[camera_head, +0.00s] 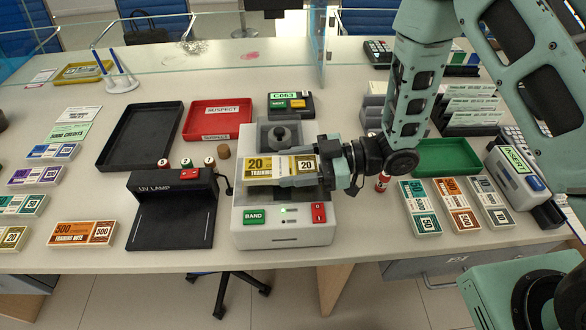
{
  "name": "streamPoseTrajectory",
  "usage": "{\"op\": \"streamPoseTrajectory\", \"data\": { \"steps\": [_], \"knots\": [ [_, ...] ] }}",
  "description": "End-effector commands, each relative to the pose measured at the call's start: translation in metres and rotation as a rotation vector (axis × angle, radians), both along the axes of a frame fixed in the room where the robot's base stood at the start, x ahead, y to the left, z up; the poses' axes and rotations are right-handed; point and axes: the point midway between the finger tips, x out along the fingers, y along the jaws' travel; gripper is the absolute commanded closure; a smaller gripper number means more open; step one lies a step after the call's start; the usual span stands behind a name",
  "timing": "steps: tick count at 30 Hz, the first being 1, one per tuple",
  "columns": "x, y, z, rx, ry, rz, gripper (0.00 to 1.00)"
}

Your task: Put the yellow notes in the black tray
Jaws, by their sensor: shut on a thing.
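The yellow notes (262,167), marked 20, are a bundle held flat over the grey banding machine (284,223). My gripper (300,171) reaches in from the right and is shut on the bundle's right part. I cannot tell whether the bundle touches the machine. The black tray (113,162) is empty and lies on the counter to the left, left of the red tray.
Small stamps (209,162) stand behind the lamp. Note bundles (83,233) lie at left and several (458,207) at right. A green tray (446,157) is at right.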

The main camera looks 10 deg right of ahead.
Motion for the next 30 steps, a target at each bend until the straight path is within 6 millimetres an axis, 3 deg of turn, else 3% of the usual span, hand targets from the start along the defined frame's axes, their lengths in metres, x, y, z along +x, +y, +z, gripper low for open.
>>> {"op": "streamPoseTrajectory", "data": {
  "steps": [5,18,19,21,30],
  "knots": [
    [0.0,0.0,-0.013,0.002,0.0,0.0,0.74],
    [0.0,0.0,-0.021,0.002,0.0,0.0,0.74],
    [0.0,0.0,-0.02,0.001,0.0,0.0,0.4],
    [0.0,0.0,-0.019,0.001,0.0,0.001,0.24],
    [0.0,0.0,-0.019,0.001,-0.001,0.001,0.24]
  ]
}}
